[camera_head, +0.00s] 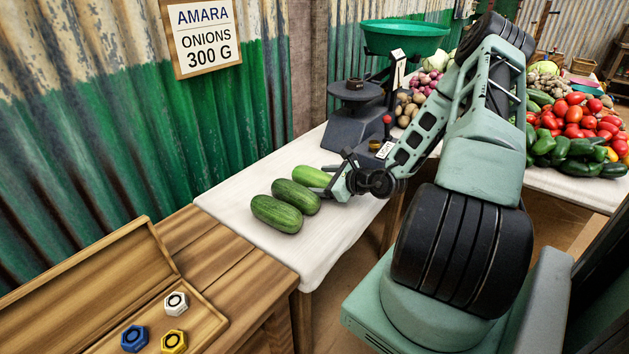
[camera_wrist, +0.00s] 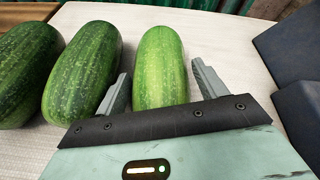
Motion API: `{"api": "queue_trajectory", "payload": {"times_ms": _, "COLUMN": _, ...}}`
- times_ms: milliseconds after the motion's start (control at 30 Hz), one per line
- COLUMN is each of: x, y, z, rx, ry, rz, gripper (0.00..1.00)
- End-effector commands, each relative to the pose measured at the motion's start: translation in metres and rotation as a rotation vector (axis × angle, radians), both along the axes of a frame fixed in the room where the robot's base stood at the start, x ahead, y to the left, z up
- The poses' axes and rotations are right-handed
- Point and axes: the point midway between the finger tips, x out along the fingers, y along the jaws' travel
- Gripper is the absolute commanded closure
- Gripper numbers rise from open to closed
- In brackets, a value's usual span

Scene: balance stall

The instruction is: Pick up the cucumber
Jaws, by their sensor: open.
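Three cucumbers lie side by side on the white-covered table (camera_head: 235,205). The lighter green cucumber (camera_head: 312,176) is the farthest right of the row in the head view, and part of it is hidden by my gripper. The middle cucumber (camera_head: 297,197) and the left cucumber (camera_head: 277,214) are darker green. In the wrist view, the lighter cucumber (camera_wrist: 160,68) has its near end between the two fingers of my open gripper (camera_wrist: 160,85). The left finger is in the gap beside the middle cucumber (camera_wrist: 84,75). Whether the fingers touch the cucumber I cannot tell.
A dark balance scale (camera_head: 360,115) with a green pan (camera_head: 405,35) stands behind my gripper. Onions, tomatoes (camera_head: 580,118) and green peppers are heaped farther right. A wooden box (camera_head: 115,290) with several coloured nuts lies at front left. A sign (camera_head: 202,35) reads "AMARA ONIONS 300 G".

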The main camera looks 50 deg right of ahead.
Motion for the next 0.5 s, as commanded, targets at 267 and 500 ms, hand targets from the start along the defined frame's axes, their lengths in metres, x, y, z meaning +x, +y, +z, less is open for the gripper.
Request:
{"api": "queue_trajectory", "payload": {"times_ms": 267, "x": 0.0019, "y": 0.0, "z": -0.0012, "rx": 0.001, "ry": 0.001, "rz": -0.001, "gripper": 0.35}}
{"api": "queue_trajectory", "payload": {"times_ms": 500, "x": 0.0019, "y": 0.0, "z": -0.0006, "rx": 0.0, "ry": 0.0, "rz": -0.001, "gripper": 0.71}}
